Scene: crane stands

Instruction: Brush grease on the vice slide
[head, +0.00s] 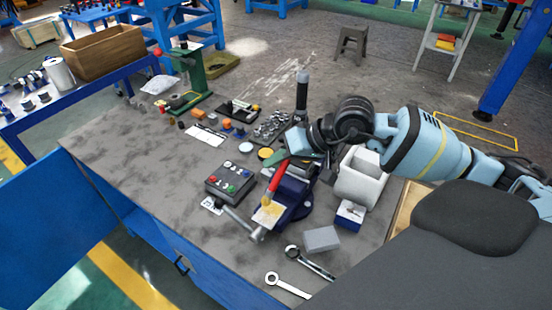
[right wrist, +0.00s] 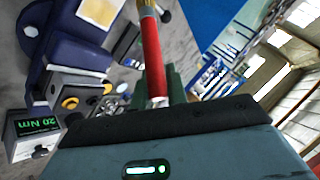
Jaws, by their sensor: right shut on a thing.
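My right gripper (head: 298,145) is shut on the red handle of a brush (head: 275,180). The brush slants down, its lower end over or at a pale yellow patch (head: 268,215) on the dark blue vice (head: 293,196); whether the bristles touch it I cannot tell. In the right wrist view the red brush handle (right wrist: 152,60) runs up to a brass-coloured ferrule, with the bristles cut off by the frame edge. The dark blue vice (right wrist: 75,45) and its pale patch lie left of it there. My left gripper is not in view.
A button box (head: 230,180) stands left of the vice. A white bin (head: 360,178), a small blue-and-white box (head: 349,215) and a grey block (head: 321,239) stand to its right. Spanners (head: 288,284) lie at the front. The left part of the bench (head: 130,150) is clear.

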